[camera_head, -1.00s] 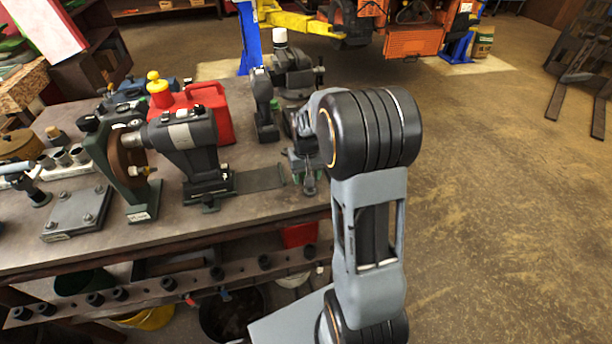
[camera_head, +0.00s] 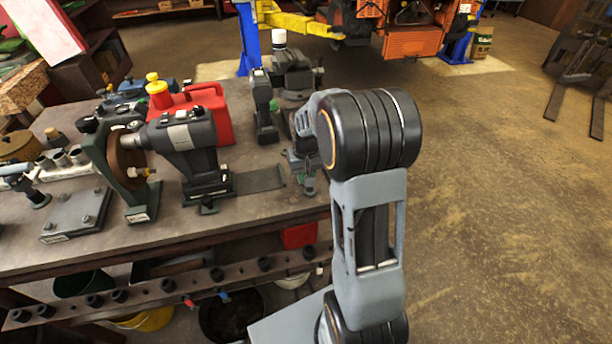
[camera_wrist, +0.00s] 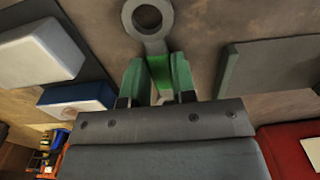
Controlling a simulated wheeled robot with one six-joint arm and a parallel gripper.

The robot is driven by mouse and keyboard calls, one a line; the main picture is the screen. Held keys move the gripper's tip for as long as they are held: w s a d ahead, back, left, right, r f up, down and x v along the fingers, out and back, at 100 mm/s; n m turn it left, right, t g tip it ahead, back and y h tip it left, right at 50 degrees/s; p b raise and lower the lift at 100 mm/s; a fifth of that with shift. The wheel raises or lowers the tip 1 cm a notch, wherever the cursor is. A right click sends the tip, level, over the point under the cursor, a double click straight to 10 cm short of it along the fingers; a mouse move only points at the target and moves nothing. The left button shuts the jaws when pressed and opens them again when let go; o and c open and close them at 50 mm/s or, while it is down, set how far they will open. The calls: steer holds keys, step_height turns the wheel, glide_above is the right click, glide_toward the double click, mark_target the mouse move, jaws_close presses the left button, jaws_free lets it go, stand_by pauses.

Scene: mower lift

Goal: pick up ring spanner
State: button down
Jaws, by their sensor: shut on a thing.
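The ring spanner (camera_wrist: 148,22) shows in the wrist view as a grey ring at the top, with a short shank that runs down between my fingers. My gripper (camera_wrist: 158,80) has green fingertips and is shut on the spanner's shank. The spanner's ring end sticks out beyond the fingertips over the brown bench top. In the head view my gripper (camera_head: 308,182) is small and partly hidden by my arm, at the bench's right edge. I cannot make out the spanner clearly there, nor tell whether it touches the bench.
The bench (camera_head: 265,208) carries a bench grinder (camera_head: 185,150), a red can (camera_head: 215,112) and a block with sockets (camera_head: 65,160). A grey machine (camera_head: 292,75) stands at the back right. Open floor (camera_head: 490,210) lies right of the bench.

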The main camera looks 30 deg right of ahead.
steer(key=shift+r, duration=0.6)
steer(key=s+a+r+b, duration=0.2)
steer(key=s+a+r, duration=0.3)
steer(key=s+r, duration=0.6)
steer(key=shift+s+r, duration=0.3)
steer(key=shift+s, duration=0.8)
steer(key=shift+d, duration=0.1)
